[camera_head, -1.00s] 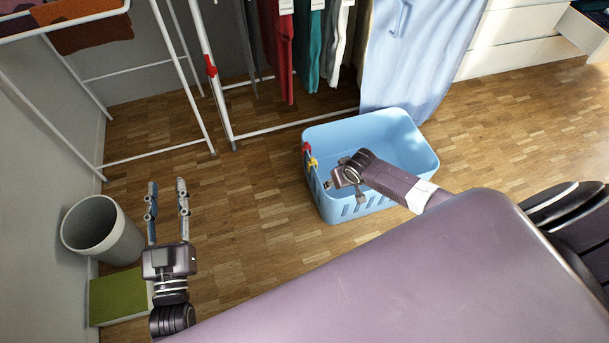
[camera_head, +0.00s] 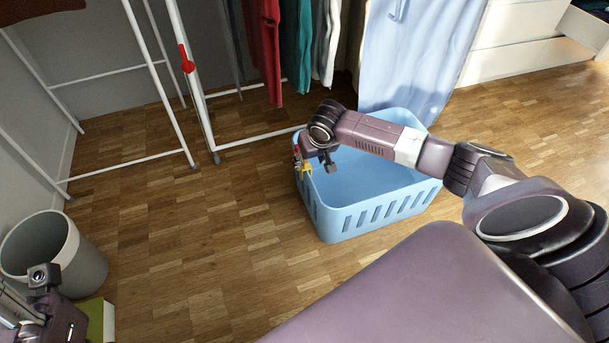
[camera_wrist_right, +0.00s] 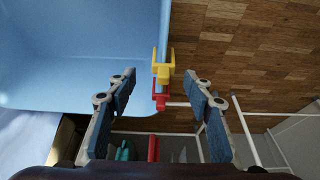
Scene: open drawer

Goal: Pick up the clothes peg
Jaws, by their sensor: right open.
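A red clothes peg (camera_head: 296,157) and a yellow clothes peg (camera_head: 306,169) are clipped on the left rim of the blue basket (camera_head: 362,212). In the right wrist view, the yellow peg (camera_wrist_right: 163,69) and the red peg (camera_wrist_right: 160,98) sit on the basket's rim in the gap between my fingers. My right gripper (camera_wrist_right: 160,84) is open, with one finger on each side and neither touching them. In the head view, my right gripper (camera_head: 314,158) is at the basket's left rim, partly hidden by its wrist. My left gripper (camera_head: 38,290) is cut off at the lower left.
Another red peg (camera_head: 186,60) is on the white post of the clothes rack (camera_head: 205,120). Clothes (camera_head: 300,40) hang behind the basket. A grey bin (camera_head: 60,250) and a green box (camera_head: 95,318) stand at the lower left. The floor left of the basket is clear.

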